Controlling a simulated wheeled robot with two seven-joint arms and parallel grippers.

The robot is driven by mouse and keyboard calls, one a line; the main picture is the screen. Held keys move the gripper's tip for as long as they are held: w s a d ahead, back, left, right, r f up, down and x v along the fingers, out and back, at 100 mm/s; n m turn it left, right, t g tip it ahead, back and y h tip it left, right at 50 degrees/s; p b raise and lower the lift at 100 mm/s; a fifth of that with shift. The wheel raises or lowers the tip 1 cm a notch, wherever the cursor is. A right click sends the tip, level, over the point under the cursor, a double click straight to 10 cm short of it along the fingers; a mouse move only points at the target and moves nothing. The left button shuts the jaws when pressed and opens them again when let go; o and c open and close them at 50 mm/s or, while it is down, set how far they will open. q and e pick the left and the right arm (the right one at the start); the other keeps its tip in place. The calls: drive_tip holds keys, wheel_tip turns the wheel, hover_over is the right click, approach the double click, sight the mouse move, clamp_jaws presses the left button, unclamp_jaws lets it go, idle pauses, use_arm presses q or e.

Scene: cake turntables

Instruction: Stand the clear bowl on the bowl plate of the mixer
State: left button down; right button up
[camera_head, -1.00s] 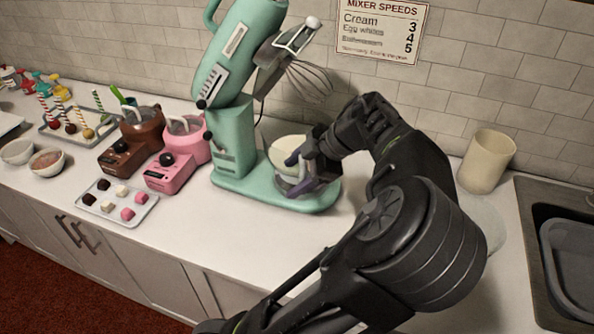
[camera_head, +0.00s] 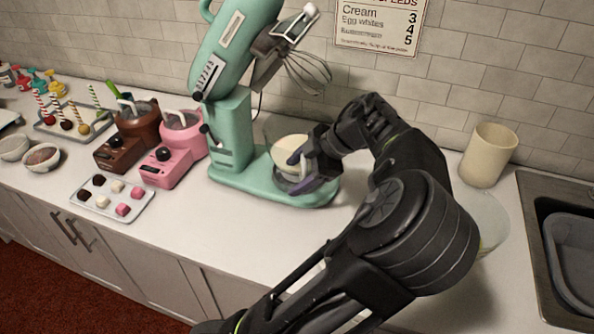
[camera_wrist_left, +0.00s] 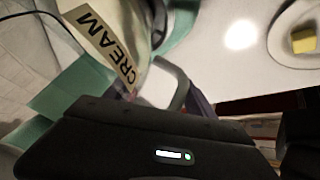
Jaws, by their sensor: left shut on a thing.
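The clear bowl (camera_head: 272,148), with pale cream contents, is upright over the base of the teal mixer (camera_head: 230,130). The mixer's head is tilted up, and its whisk (camera_head: 305,72) hangs clear above the bowl. My left gripper (camera_head: 304,168) is shut on the bowl at its right side. The gripper and bowl hide the bowl plate, so I cannot tell whether the bowl rests on it or hovers just above. In the left wrist view a CREAM label (camera_wrist_left: 108,48) shows close by, with a pale handle-like loop (camera_wrist_left: 168,88) near the fingers. My right gripper is not in view.
A pink pot (camera_head: 178,150) and a brown pot (camera_head: 128,148) stand left of the mixer, behind a tray of sweets (camera_head: 146,210). A cream canister (camera_head: 488,155) and the sink (camera_head: 540,215) are at right. The counter in front of the mixer is clear.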

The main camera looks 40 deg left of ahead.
use_arm(q)
drive_tip(key=shift+f, duration=0.4)
idle(0.6)
drive_tip(key=shift+c, duration=1.2)
unclamp_jaws()
drive_tip(key=shift+f, duration=0.1)
drive_tip(key=b+v, duration=0.1)
drive_tip(key=v, duration=0.7)
drive_tip(key=shift+a+b, duration=0.1)
drive_tip(key=shift+b, duration=0.2)
